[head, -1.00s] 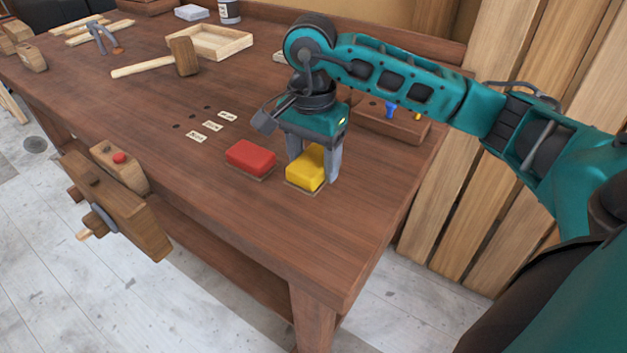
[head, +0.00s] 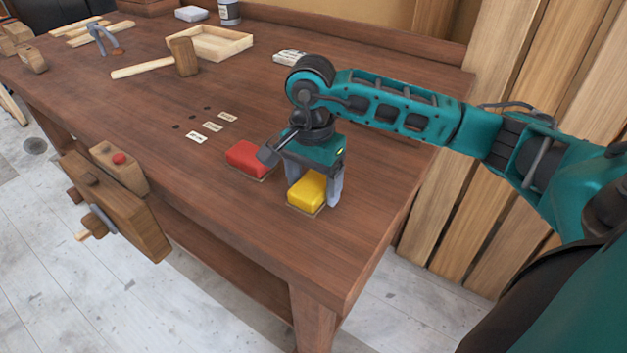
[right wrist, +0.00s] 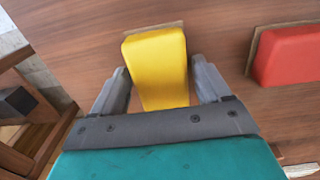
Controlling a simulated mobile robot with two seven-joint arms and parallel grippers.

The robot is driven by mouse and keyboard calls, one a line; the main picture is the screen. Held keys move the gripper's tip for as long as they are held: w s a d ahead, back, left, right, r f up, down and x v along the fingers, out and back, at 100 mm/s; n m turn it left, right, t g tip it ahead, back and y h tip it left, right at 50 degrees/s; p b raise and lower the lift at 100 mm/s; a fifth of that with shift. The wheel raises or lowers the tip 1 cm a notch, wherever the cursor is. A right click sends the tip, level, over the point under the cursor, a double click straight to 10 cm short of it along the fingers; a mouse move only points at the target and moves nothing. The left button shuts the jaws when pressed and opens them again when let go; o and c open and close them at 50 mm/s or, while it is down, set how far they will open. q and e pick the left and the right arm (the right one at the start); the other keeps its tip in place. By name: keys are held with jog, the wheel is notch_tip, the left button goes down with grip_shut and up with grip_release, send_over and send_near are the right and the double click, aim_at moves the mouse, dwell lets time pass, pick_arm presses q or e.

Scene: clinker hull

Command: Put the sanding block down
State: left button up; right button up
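The yellow sanding block (head: 306,190) with a tan underside is between the fingers of my right gripper (head: 314,192), low over the bench's near right part. I cannot tell whether its underside touches the bench. In the right wrist view the yellow block (right wrist: 157,62) lies between the two grey fingers, close to both. A similar red block (head: 248,157) rests on the bench just left of the gripper, and it also shows at the right of the right wrist view (right wrist: 290,55). My left gripper is not in view.
The wooden workbench (head: 230,220) has free room at its near edge. Several small cards (head: 212,127) lie behind the red block. A mallet (head: 160,64), an open wooden tray (head: 222,43) and a vise (head: 120,205) stand farther left.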

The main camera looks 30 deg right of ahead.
aim_at(312, 182)
jog(key=shift+o, duration=1)
jog(key=shift+r, duration=0.15)
notch_tip(312, 182, up, 12)
jog(key=shift+a, duration=0.1)
